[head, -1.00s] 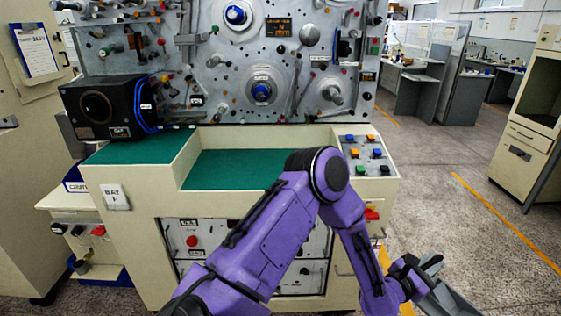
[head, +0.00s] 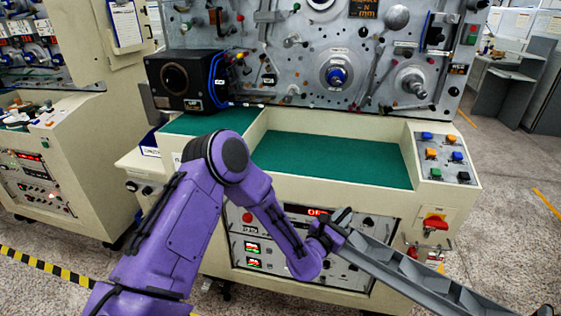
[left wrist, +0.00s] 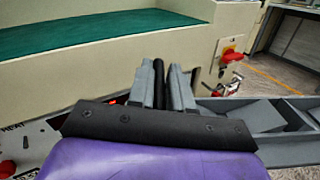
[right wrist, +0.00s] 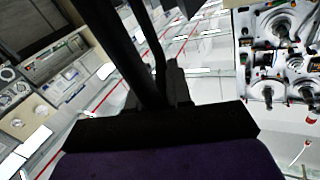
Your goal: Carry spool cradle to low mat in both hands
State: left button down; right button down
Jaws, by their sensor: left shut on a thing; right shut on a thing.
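The spool cradle (head: 410,272) is a long grey open frame with cross pieces, running from the middle of the head view to its lower right edge. My left gripper (head: 338,222) is shut on its left end. In the left wrist view my left gripper's fingers (left wrist: 163,88) are close together, with the cradle (left wrist: 262,118) stretching right. The low green mat (head: 330,160) lies in the console recess, behind the cradle and clear of it; it also shows in the left wrist view (left wrist: 90,32). My right gripper (right wrist: 165,85) is shut on a dark bar-like part, apparently the cradle's, seen against the ceiling.
A raised green ledge (head: 212,121) with a black box (head: 187,80) is left of the mat. A button panel (head: 444,154) is right of it, above a red rotary switch (head: 435,222). The cream front wall (head: 340,195) edges the mat. Another console (head: 65,165) stands left.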

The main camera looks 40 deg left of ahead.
aim_at(326, 165)
jog(key=u, duration=0.9)
